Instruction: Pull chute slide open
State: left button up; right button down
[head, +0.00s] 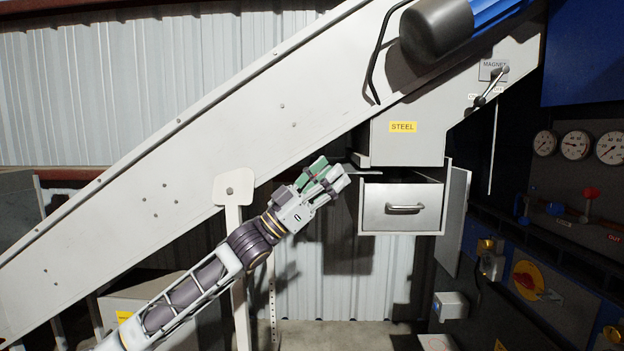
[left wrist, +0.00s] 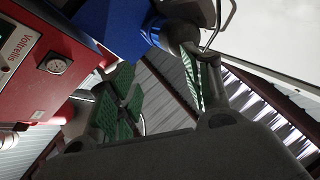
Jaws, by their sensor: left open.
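The steel chute (head: 407,140) is a grey box with a yellow STEEL label under the sloping conveyor. A thin flat plate, which looks like the chute slide (head: 367,172), sticks out to the left at the chute's lower edge. My left gripper (head: 332,174) is open, with its fingertips just left of this plate; I cannot tell whether they touch it. In the left wrist view, the green-padded fingers of my left gripper (left wrist: 158,92) are spread apart, and I make out nothing held between them. My right gripper is not in view.
A grey drawer (head: 377,222) with a bar handle (head: 404,208) is below the chute, beside a hanging side panel (head: 453,215). A conveyor support post (head: 236,245) stands behind my left arm. Gauges (head: 575,145) and valves are on the right.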

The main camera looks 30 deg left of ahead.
pick_arm(q)
notch_tip(320, 180, down, 4)
jog(key=w+m+g+y, duration=0.1)
jog(key=w+m+y, duration=0.1)
jog(key=w+y, duration=0.1)
jog(key=w+a+f+n+y, duration=0.1)
jog(key=a+y, duration=0.5)
jog(key=y, duration=0.2)
jog(key=w+a+f+n+y, duration=0.1)
jog(key=a+f+y, duration=0.1)
jog(key=a+y, duration=0.5)
jog(key=shift+w+f+t+y+b, duration=0.15)
jog(key=shift+w+t+y+b, duration=0.15)
jog(key=shift+y, duration=0.7)
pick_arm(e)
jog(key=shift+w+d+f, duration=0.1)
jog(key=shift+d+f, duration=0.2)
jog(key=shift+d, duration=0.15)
pick_arm(q)
jog(key=shift+w+a, duration=0.1)
jog(key=shift+a, duration=0.05)
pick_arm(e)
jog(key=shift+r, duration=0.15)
